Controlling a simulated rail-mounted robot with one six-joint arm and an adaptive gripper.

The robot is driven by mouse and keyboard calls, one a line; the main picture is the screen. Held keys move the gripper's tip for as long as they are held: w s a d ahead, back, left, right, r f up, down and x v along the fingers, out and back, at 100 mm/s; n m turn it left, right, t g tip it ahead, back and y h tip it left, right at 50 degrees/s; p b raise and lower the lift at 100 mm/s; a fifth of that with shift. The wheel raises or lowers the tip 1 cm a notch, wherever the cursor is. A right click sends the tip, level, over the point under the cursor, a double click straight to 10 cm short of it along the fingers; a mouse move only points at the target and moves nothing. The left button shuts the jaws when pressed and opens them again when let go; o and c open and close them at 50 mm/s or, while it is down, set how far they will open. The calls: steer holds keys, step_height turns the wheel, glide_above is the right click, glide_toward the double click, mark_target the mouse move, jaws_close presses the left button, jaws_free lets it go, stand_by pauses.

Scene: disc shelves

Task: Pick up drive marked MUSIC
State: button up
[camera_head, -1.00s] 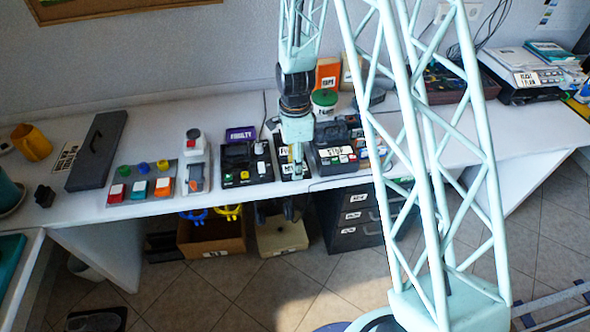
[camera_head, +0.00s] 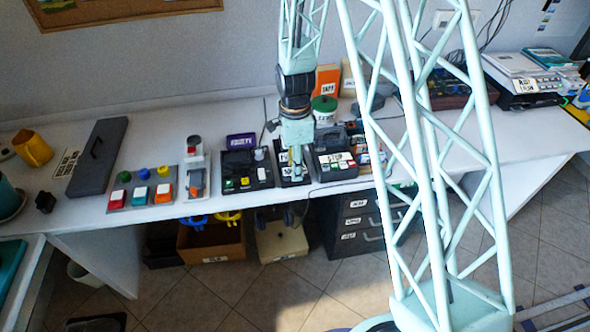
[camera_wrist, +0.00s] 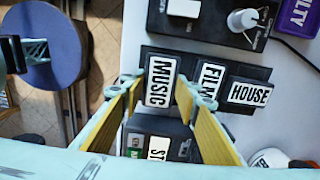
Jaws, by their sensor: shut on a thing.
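The drive marked MUSIC (camera_wrist: 160,82) is a black block with a white label. It sits at the left end of a row in the wrist view. My gripper (camera_wrist: 159,92), with yellow-sided fingers, has one finger on each side of it and is shut on it. The drive marked FILM (camera_wrist: 208,80) is close beside it, partly behind the right finger. The drive marked HOUSE (camera_wrist: 248,92) is further right. In the head view my gripper (camera_head: 297,168) is low over the dark drive holder, and the MUSIC label is not readable there.
A black control box with a knob (camera_wrist: 235,18) lies just beyond the drives. A device marked STOP (camera_head: 338,165) stands right of my gripper, close by. A purple FAULTY box (camera_head: 240,141) is behind to the left. The desk's front edge is near.

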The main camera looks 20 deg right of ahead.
steer(key=shift+r, duration=0.7)
steer(key=shift+s+r, duration=0.1)
steer(key=shift+r, duration=0.15)
steer(key=s+r+p, duration=0.1)
steer(key=s+p, duration=0.1)
steer(key=s, duration=1.3)
steer(key=shift+s+d+r, duration=0.15)
steer(key=shift+s+d, duration=0.1)
steer(key=shift+s, duration=0.15)
steer(key=shift+w, duration=0.15)
